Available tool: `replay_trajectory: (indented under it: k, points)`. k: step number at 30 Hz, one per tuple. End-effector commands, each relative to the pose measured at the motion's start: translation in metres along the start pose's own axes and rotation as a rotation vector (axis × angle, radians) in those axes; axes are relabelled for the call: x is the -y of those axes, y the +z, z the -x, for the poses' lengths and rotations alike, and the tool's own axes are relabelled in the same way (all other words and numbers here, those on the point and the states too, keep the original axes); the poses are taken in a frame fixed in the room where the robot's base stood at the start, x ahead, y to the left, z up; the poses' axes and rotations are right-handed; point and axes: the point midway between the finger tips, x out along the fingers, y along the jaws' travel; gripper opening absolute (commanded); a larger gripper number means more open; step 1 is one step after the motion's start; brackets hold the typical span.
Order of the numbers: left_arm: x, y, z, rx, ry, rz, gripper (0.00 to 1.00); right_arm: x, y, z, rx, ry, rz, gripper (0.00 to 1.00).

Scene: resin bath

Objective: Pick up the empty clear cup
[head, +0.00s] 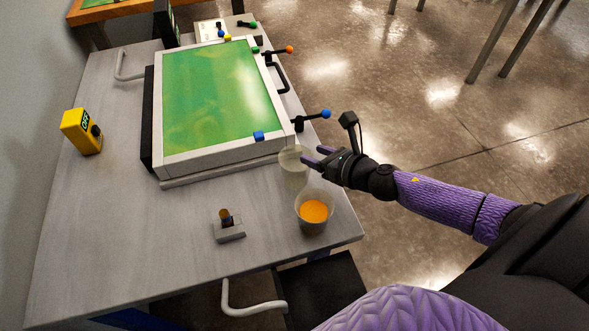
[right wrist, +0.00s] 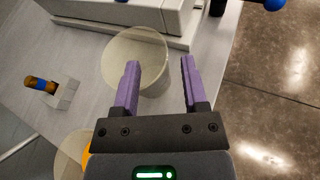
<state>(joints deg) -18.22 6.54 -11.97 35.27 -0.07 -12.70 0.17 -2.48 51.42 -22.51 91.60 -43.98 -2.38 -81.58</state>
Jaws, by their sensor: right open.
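The empty clear cup (head: 292,170) stands on the table by the front right corner of the green bath. It also shows in the right wrist view (right wrist: 136,55), partly behind a finger. My right gripper (head: 311,157) is open and empty, its purple fingers pointing toward the cup. In the right wrist view (right wrist: 160,75) one finger overlaps the cup's right part and the other finger is to the right, clear of the cup. I cannot tell whether the finger touches it. My left gripper is not in view.
A cup with orange liquid (head: 313,210) stands close in front of the empty cup. A small holder with a brown vial (head: 228,225) is to its left. The white-framed bath (head: 222,158) is behind. A yellow device (head: 81,131) stands far left. The table's front left is clear.

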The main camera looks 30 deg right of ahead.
Motion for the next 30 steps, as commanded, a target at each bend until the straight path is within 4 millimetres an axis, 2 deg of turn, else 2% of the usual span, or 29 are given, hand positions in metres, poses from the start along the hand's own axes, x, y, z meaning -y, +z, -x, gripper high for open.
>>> replay_trajectory:
  k: [3,6,13,21,30]
  points:
    - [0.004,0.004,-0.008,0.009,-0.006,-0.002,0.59,0.003,-0.001,-0.022,0.002,-0.001,-0.002,0.56]
    - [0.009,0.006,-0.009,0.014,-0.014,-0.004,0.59,0.003,-0.001,-0.032,0.001,-0.001,-0.002,0.56]
    - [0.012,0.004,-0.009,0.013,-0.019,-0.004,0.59,0.003,0.000,-0.034,0.000,0.000,-0.002,0.56]
    - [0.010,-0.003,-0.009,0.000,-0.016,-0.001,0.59,0.003,-0.001,-0.034,-0.001,0.000,-0.002,0.00]
    - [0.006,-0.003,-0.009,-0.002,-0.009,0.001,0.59,0.003,-0.001,-0.034,-0.001,0.000,-0.003,0.00]
